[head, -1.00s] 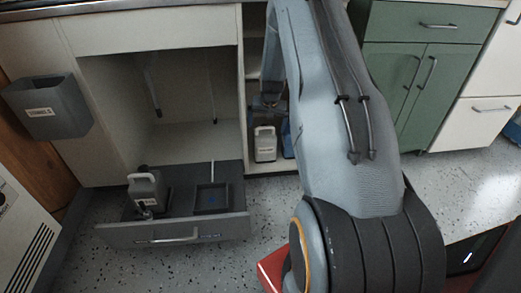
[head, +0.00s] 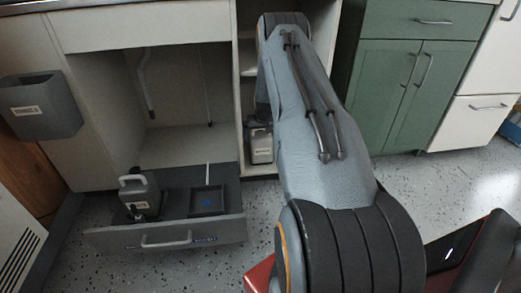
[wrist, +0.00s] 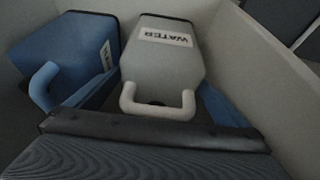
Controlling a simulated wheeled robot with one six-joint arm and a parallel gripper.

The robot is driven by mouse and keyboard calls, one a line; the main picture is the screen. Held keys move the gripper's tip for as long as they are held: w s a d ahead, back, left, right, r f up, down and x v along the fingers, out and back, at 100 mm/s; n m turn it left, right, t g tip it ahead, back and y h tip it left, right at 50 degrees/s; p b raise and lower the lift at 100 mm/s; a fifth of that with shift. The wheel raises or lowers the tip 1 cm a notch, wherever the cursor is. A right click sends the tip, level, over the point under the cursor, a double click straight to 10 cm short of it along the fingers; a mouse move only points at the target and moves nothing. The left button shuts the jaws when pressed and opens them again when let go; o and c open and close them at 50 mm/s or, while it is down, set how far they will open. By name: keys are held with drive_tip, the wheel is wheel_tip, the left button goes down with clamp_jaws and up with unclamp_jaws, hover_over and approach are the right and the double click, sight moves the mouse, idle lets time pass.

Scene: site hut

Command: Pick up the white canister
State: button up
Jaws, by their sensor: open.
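The white canister (head: 261,148) stands on the floor of the narrow open compartment, partly behind my arm in the head view. In the wrist view the white canister (wrist: 165,62) is close, with its WATER label turned away from upright and its pale handle toward the bottom. My gripper (head: 262,112) is open, a small dark shape just above the canister in the head view. A dark ribbed part fills the bottom of the wrist view, close to the handle.
A blue canister (wrist: 75,55) stands beside the white one; compartment walls are close. An open drawer (head: 165,232) at left holds a grey canister (head: 140,192) and a dark square tray (head: 207,200). A grey bin (head: 44,105) hangs at far left. Green cabinet (head: 415,90) at right.

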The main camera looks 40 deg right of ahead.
drive_tip(key=b+x, duration=0.1)
drive_tip(key=x, duration=0.2)
drive_tip(key=shift+f, duration=0.2)
drive_tip(key=shift+s, duration=0.1)
drive_tip(key=c, duration=1.7)
drive_tip(key=shift+r, duration=0.25)
drive_tip(key=shift+c, duration=1.4)
